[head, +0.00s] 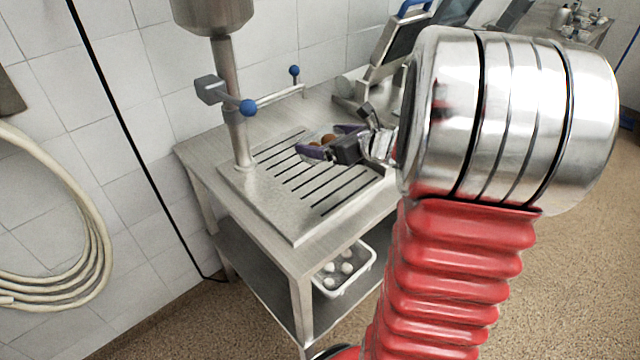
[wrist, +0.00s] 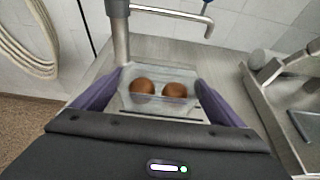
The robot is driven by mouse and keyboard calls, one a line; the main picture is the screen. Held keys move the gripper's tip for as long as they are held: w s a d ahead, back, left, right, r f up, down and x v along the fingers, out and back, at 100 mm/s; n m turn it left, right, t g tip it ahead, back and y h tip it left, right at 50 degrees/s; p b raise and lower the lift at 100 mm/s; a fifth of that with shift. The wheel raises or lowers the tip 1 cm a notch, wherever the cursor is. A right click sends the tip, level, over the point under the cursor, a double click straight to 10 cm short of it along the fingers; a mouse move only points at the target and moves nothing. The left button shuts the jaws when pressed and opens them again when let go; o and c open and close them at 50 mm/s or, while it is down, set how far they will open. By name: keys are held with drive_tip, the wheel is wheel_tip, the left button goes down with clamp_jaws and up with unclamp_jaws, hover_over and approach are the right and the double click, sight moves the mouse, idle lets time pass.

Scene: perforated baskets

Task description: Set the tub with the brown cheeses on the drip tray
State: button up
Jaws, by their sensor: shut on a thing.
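A clear tub (wrist: 158,104) holds two round brown cheeses (wrist: 143,87) and shows between my purple fingers in the wrist view. My gripper (head: 330,141) is shut on this tub, one finger at each side. In the head view the brown cheeses (head: 328,138) show between the fingers; the tub's walls are hard to make out there. The slotted metal drip tray (head: 296,228) lies on the steel table, and the tub is over its back right part. I cannot tell whether the tub's base touches the tray.
A steel column (head: 234,110) with a blue-knobbed bar (head: 275,96) rises at the tray's back left. A slicer-like machine (head: 385,65) stands behind on the right. A white tub with several white pieces (head: 345,270) sits on the lower shelf. The tray's front is clear.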

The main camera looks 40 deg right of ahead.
drive_tip(key=shift+f, duration=0.15)
hover_over(324, 184)
drive_tip(key=shift+f, duration=3)
drive_tip(key=shift+f, duration=1.9)
drive_tip(key=o, duration=0.7)
drive_tip(key=shift+o, duration=0.2)
